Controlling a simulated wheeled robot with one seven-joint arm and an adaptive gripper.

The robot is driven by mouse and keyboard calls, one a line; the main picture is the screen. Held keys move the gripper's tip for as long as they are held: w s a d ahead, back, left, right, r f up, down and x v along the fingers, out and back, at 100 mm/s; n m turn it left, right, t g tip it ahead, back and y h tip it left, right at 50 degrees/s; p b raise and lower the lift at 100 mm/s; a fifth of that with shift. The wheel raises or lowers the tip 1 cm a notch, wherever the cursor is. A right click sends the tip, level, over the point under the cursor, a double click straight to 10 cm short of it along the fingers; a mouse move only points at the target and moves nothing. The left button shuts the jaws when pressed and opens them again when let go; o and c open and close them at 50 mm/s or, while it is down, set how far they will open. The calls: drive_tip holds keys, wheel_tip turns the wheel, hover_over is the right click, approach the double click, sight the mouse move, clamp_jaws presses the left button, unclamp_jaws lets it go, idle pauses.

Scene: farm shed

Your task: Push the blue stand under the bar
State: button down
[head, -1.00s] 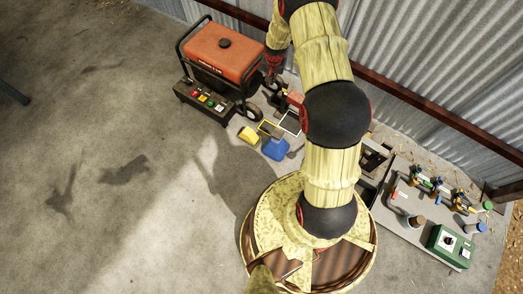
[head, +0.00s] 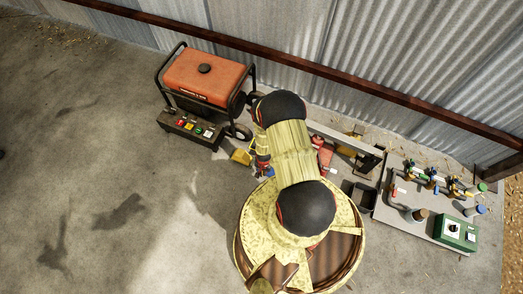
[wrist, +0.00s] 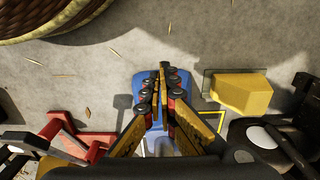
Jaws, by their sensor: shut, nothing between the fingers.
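The blue stand (wrist: 139,90) lies directly below my gripper in the wrist view. Its middle is hidden by the fingers; only its edges show. My gripper (wrist: 166,74) is shut, its fingertips together over the stand; I cannot tell whether they touch it. In the head view my arm hides nearly all of the stand. A grey bar (head: 342,139) runs out to the right of my arm in the head view, toward a dark upright. Part of a yellow floor outline (wrist: 213,119) shows right of the stand in the wrist view.
A yellow block (wrist: 240,91) sits close to the right of the stand in the wrist view. A red generator (head: 206,78) stands at the back left. A grey bench with valves (head: 425,205) is at the right. A corrugated wall closes the back. Open floor is at the left.

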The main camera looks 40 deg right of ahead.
wheel_tip(320, 180, down, 10)
drive_tip(key=b, duration=0.5)
drive_tip(key=shift+w+d+f+b, duration=0.15)
drive_tip(key=shift+w+d+b, duration=0.05)
drive_tip(key=shift+d+b, duration=0.2)
drive_tip(key=shift+w+d+f+b, duration=0.15)
drive_tip(key=shift+d+b, duration=0.15)
drive_tip(key=shift+d, duration=0.15)
drive_tip(key=shift+w+d+r+b, duration=0.2)
drive_tip(key=shift+d+b, duration=0.1)
drive_tip(key=shift+d, duration=0.2)
drive_tip(key=shift+w+d+r+b, duration=0.1)
drive_tip(key=shift+w+d+b, duration=0.15)
drive_tip(key=shift+d, duration=0.2)
